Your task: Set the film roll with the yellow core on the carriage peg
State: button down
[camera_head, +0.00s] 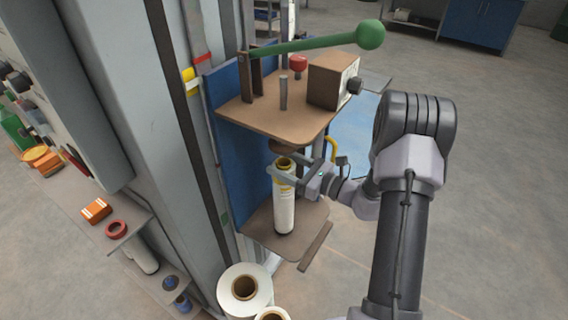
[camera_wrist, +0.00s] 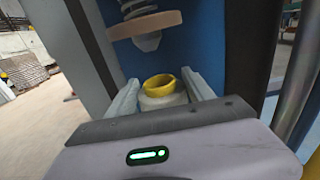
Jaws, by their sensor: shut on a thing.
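The film roll (camera_head: 284,208) is white and upright, with a yellow core at its top. It stands over the lower brown plate of the carriage (camera_head: 262,222), under a round brown disc (camera_head: 281,146). My gripper (camera_head: 283,172) is shut on the roll near its upper end. In the wrist view the yellow core (camera_wrist: 159,84) shows between the two fingers of my gripper (camera_wrist: 163,95), with the disc (camera_wrist: 146,25) above it and apart from it. The peg is hidden, so I cannot tell whether the roll is around it.
A brown upper shelf (camera_head: 270,118) with a green-knobbed lever (camera_head: 370,35), a red knob (camera_head: 298,63) and a box (camera_head: 333,80) overhangs the roll. A grey column stands to the left. White rolls (camera_head: 245,290) stand below at the front.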

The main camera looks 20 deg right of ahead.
jog(key=shift+f, duration=0.4)
jog(key=shift+c, duration=1.5)
grip_release()
jog(key=p+v, duration=0.4)
jog(key=v, duration=1.3)
jog(key=s+a+r+n+g, duration=0.3)
jog(key=a+r+n+g, duration=0.3)
jog(key=a, duration=0.4)
jog(key=s+a+r+n+g, duration=0.2)
jog(key=a+r+n+g, duration=0.35)
jog(key=a+n, duration=0.35)
jog(key=s+a+r+n+t+h, duration=0.2)
jog(key=s+a+r+n+h, duration=0.3)
jog(key=s+n, duration=0.5)
jog(key=r+h, duration=0.2)
jog(key=shift+a+h, duration=0.2)
jog(key=shift+h, duration=0.2)
